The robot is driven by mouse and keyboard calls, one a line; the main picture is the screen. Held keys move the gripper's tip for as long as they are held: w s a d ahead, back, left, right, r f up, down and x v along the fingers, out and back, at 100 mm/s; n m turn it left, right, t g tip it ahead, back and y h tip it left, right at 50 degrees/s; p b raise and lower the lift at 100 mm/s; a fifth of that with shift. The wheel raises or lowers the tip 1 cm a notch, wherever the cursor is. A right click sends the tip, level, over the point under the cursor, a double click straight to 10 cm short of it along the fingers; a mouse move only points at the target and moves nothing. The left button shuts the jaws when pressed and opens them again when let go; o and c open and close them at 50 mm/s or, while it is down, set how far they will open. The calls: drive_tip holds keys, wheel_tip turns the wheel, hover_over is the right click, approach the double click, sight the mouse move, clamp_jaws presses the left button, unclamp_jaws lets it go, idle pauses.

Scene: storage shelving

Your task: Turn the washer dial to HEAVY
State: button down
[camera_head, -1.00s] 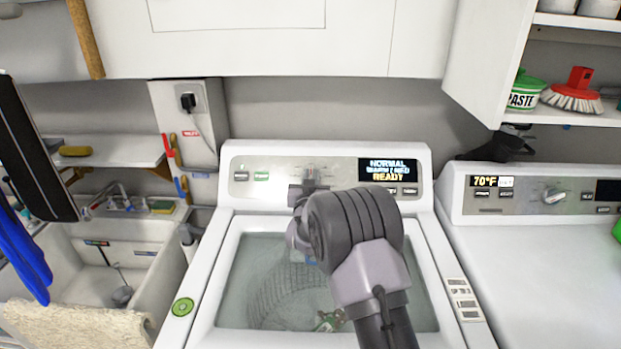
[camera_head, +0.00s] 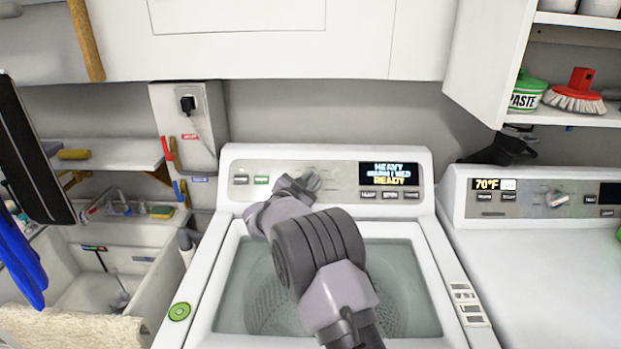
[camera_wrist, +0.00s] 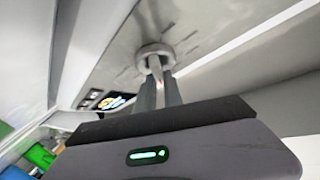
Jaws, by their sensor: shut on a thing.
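The washer (camera_head: 228,207) stands in the middle of the head view with its glass lid closed. Its display (camera_head: 388,174) reads HEAVY on the top line and READY on the bottom line. The washer dial is a round grey knob in the wrist view (camera_wrist: 154,51), on the control panel. My gripper (camera_wrist: 158,72) is shut on the dial, and the wrist is turned at a tilt. In the head view my gripper (camera_head: 308,181) is at the panel and hides most of the dial and its markings.
A second appliance with a dial (camera_head: 556,199) and a 70°F display stands at the right. A sink (camera_head: 100,285) is at the left. An open shelf with a paste tub (camera_head: 528,92) and a red brush (camera_head: 575,93) hangs at upper right. Upper cabinets overhang the washer.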

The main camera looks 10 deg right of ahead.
drive_tip(key=shift+m+g, duration=0.3)
drive_tip(key=shift+m, duration=0.1)
drive_tip(key=c, duration=1.5)
unclamp_jaws()
drive_tip(key=shift+o, duration=0.2)
drive_tip(key=shift+s, duration=0.1)
drive_tip(key=p+v, duration=0.4)
drive_tip(key=v, duration=1.3)
drive_tip(key=shift+a+f, duration=0.25)
